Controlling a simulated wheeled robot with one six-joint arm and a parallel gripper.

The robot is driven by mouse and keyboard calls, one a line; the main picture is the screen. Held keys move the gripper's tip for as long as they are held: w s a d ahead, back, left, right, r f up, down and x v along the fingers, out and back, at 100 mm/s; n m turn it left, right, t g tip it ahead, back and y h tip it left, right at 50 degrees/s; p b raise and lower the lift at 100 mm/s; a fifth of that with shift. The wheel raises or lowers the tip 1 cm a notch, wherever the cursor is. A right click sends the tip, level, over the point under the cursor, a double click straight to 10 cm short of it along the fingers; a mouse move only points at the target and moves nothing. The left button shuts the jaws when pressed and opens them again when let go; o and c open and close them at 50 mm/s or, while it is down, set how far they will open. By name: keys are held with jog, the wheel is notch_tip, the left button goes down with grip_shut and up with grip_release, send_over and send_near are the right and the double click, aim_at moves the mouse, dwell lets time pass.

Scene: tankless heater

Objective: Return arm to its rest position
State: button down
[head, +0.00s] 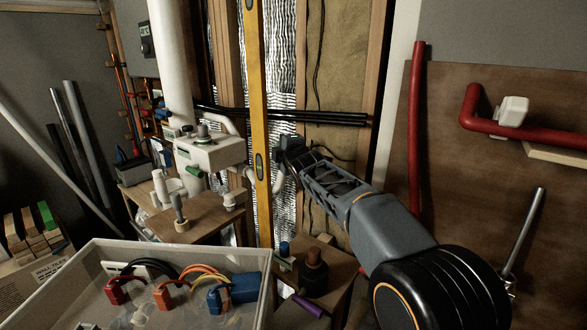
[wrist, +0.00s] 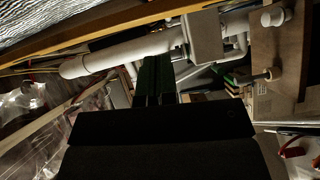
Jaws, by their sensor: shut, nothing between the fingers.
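In the wrist view, the dark fingers of my gripper (wrist: 154,82) point toward white pipework (wrist: 125,54) that runs across the picture. The white fixture with pipes (head: 209,152) is left of my gripper in the head view.
A clear bin (head: 262,300) with red, orange and blue connectors stands at front left. Small wooden tables (head: 192,222) hold fittings and bottles. Red pipes (head: 416,130) are on the right, with a brown board (head: 450,190). Black pipes (head: 330,118) cross behind my gripper.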

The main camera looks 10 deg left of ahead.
jog(key=d+b+v, duration=0.1)
jog(key=v, duration=0.7)
jog(key=s+d+f+m+g+h+p, duration=0.1)
jog(key=s+d+f+m+g+h, duration=0.3)
jog(key=f, duration=0.3)
jog(key=s+d+f+m+g+h+p, duration=0.1)
jog(key=s+d+f+m+g, duration=0.15)
jog(key=f+m, duration=0.4)
jog(key=s+d+m+g+h+p, duration=0.1)
jog(key=s+d+m+g+p, duration=0.1)
jog(key=s+d+m+p, duration=0.2)
jog(key=s+d+f+m+g+h+p, duration=0.1)
jog(key=s+d+m+g+p, duration=0.2)
jog(key=s+d+m, duration=0.4)
jog(key=shift+s+d+g+p, duration=0.4)
jog(key=shift+s+d, duration=1.85)
jog(key=shift+s, duration=3.15)
